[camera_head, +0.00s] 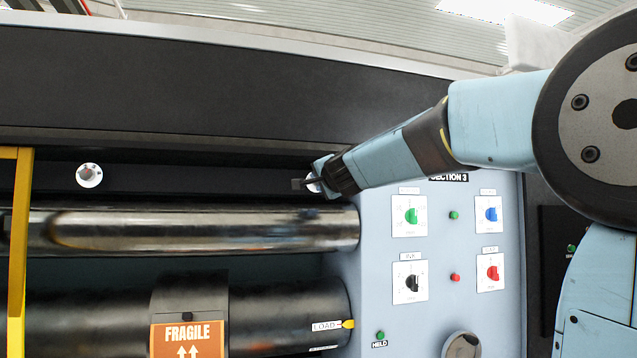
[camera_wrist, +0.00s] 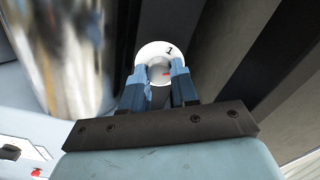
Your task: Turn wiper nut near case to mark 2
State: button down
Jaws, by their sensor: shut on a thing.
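The wiper nut near the case shows in the wrist view as a grey knob (camera_wrist: 159,73) with a small red pointer line, in the middle of a round white dial (camera_wrist: 150,50). A black "1" stands at the dial's upper right. No 2 is visible there; my fingers cover the lower part of the dial. My gripper (camera_wrist: 161,74) is shut on this nut, one blue finger on each side. In the head view my gripper (camera_head: 314,184) reaches the dark rail beside the case and hides most of the nut and dial.
Another white dial with a nut (camera_head: 89,175) is at the rail's left. A shiny metal roller (camera_head: 200,230) runs just below the rail. The pale blue case panel (camera_head: 445,250) with coloured knobs is at right. A black roll with a FRAGILE label (camera_head: 187,338) lies lower.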

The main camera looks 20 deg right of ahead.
jog(key=shift+d+f, duration=0.1)
jog(key=shift+f, duration=0.1)
jog(key=c, duration=1.1)
grip_release()
jog(key=shift+o, duration=1.2)
jog(key=shift+r, duration=0.1)
jog(key=shift+s, duration=0.1)
jog(key=s, duration=1.3)
jog(key=shift+s, duration=0.3)
